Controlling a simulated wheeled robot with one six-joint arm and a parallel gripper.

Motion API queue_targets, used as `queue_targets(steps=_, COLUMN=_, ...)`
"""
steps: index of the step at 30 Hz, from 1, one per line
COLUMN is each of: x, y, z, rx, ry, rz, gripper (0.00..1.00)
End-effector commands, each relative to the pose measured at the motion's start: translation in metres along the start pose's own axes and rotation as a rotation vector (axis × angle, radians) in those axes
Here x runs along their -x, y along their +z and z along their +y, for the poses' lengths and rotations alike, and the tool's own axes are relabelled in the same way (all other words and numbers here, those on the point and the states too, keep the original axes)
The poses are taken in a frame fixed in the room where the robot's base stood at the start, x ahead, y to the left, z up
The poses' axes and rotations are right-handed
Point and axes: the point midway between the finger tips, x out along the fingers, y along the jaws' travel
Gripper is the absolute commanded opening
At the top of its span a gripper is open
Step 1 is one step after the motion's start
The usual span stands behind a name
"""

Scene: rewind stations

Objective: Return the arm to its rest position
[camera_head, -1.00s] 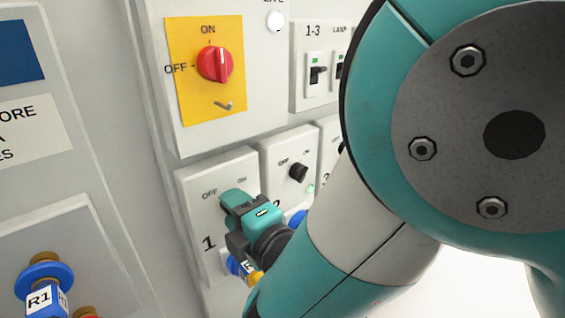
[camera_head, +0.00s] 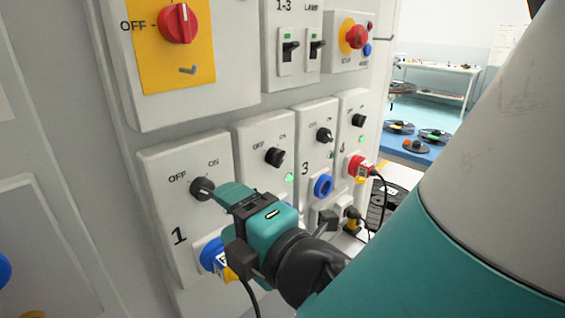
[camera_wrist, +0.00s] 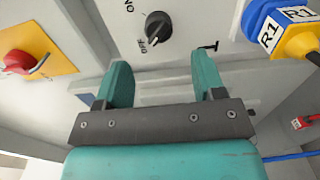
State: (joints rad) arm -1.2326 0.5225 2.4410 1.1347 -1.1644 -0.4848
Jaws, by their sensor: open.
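My gripper (camera_head: 228,215) is teal and dark grey, in front of the station 1 panel (camera_head: 160,235). In the wrist view its two fingers (camera_wrist: 161,78) stand apart with nothing between them. The black station 1 knob (camera_head: 202,188) is just beyond the fingertips. In the wrist view this knob (camera_wrist: 157,26) stands clear ahead of the gap, seemingly turned toward OFF. My arm fills the lower right of the head view.
A blue plug labelled R1 (camera_wrist: 272,20) with a yellow part is close by. Further panels carry knobs (camera_head: 275,157), a blue socket (camera_head: 323,187) and a red plug (camera_head: 358,167) with a cable. A red main switch (camera_head: 177,23) is above. A blue table (camera_head: 412,151) holds reels.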

Motion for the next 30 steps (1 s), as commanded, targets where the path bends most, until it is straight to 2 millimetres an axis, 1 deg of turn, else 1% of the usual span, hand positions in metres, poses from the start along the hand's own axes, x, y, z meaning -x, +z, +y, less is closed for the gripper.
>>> queue_targets(steps=4, x=0.007, y=0.000, z=-0.001, rx=0.001, ry=0.000, rz=-0.001, gripper=0.63)
queue_targets(steps=12, x=0.008, y=0.001, z=0.001, rx=0.000, ry=0.000, rz=-0.001, gripper=0.63)
queue_targets(steps=14, x=0.008, y=0.003, z=0.001, rx=-0.007, ry=-0.002, rz=-0.009, gripper=0.63)
queue_targets(steps=15, x=0.008, y=0.008, z=0.001, rx=-0.023, ry=-0.007, rz=-0.025, gripper=0.63)
queue_targets(steps=17, x=0.009, y=0.022, z=0.002, rx=-0.068, ry=-0.021, rz=-0.075, gripper=0.63)
queue_targets(steps=19, x=0.013, y=0.050, z=0.001, rx=-0.165, ry=-0.053, rz=-0.175, gripper=0.63)
queue_targets(steps=20, x=0.016, y=0.066, z=0.000, rx=-0.226, ry=-0.073, rz=-0.233, gripper=0.63)
queue_targets(steps=21, x=0.023, y=0.088, z=-0.003, rx=-0.320, ry=-0.104, rz=-0.321, gripper=0.63)
queue_targets(steps=22, x=0.029, y=0.105, z=-0.007, rx=-0.401, ry=-0.131, rz=-0.391, gripper=0.63)
queue_targets(steps=23, x=0.037, y=0.120, z=-0.011, rx=-0.483, ry=-0.160, rz=-0.459, gripper=0.63)
queue_targets(steps=24, x=0.049, y=0.137, z=-0.017, rx=-0.597, ry=-0.201, rz=-0.546, gripper=0.63)
queue_targets(steps=26, x=0.069, y=0.155, z=-0.026, rx=-0.762, ry=-0.266, rz=-0.663, gripper=0.63)
queue_targets(steps=27, x=0.083, y=0.163, z=-0.032, rx=-0.869, ry=-0.311, rz=-0.732, gripper=0.63)
queue_targets(steps=29, x=0.103, y=0.167, z=-0.038, rx=-1.026, ry=-0.383, rz=-0.821, gripper=0.63)
queue_targets(steps=30, x=0.116, y=0.166, z=-0.041, rx=-1.125, ry=-0.434, rz=-0.870, gripper=0.63)
